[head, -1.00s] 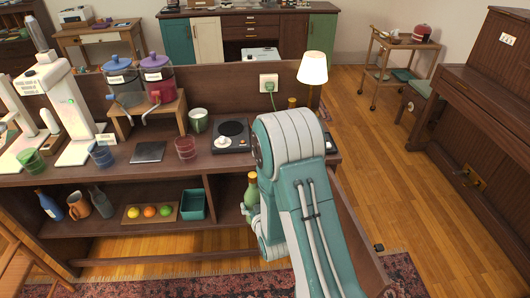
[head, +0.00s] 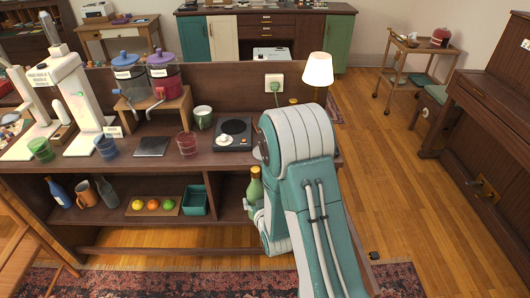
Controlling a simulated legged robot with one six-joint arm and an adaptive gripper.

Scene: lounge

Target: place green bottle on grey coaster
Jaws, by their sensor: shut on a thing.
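The green bottle (head: 255,188) stands roughly upright at the front of the lower shelf opening, on the right side. My gripper (head: 255,209) is at the bottle's lower part and shut on it; my arm hides most of the gripper and part of the bottle. I cannot tell whether the bottle's base touches the shelf. The grey coaster (head: 152,146) is a flat dark square on the counter top, up and left of the bottle, with nothing on it.
A red cup (head: 187,144), a green-white mug (head: 203,117) and a hot plate (head: 233,134) stand near the coaster. Drink dispensers (head: 165,75) stand behind it. The lower shelf holds a fruit tray (head: 133,211), a teal bin (head: 195,199) and other bottles.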

